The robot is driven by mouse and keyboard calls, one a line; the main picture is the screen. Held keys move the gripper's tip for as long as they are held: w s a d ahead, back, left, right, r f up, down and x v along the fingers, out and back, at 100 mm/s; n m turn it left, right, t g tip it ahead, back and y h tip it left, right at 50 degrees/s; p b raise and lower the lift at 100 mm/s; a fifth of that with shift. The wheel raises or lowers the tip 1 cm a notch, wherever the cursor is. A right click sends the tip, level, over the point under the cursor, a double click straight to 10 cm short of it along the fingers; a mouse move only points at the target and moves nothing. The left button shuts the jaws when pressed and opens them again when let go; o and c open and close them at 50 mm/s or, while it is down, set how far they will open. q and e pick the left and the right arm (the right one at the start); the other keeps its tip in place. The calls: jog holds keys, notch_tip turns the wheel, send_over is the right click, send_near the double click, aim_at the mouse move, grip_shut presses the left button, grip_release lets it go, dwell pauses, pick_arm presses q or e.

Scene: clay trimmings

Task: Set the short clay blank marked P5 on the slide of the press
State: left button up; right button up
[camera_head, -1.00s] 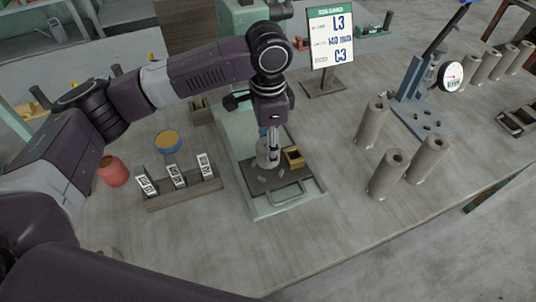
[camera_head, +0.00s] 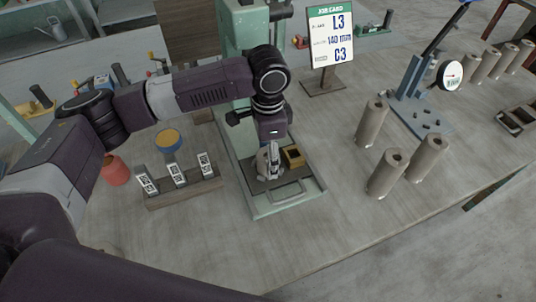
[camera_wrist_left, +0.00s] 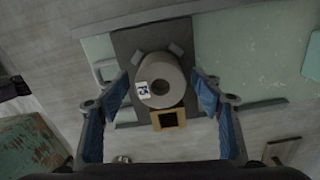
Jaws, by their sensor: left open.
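The short clay blank (camera_wrist_left: 160,80), grey with a centre hole and a white tag that seems to read P5, stands on the dark plate (camera_wrist_left: 130,38) of the press slide. My left gripper (camera_wrist_left: 160,97) is open, one blue-padded finger on each side of the blank, with gaps visible. In the head view the left gripper (camera_head: 271,160) is low over the slide and partly hides the blank (camera_head: 263,173). The green press (camera_head: 240,45) stands behind. My right gripper is out of view.
A yellow square-holed block (camera_head: 292,157) sits beside the blank on the slide. A rack (camera_head: 183,191) with tagged slots is left; a job card (camera_head: 330,35) stands behind. Several tall clay cylinders (camera_head: 388,172) and a blue gauge stand (camera_head: 415,85) are right. The front table is clear.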

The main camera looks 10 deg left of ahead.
pick_arm(q)
jog(key=shift+r, duration=0.15)
notch_tip(320, 180, up, 12)
jog(key=b, duration=0.1)
jog(key=shift+b, duration=0.3)
dwell(0.4)
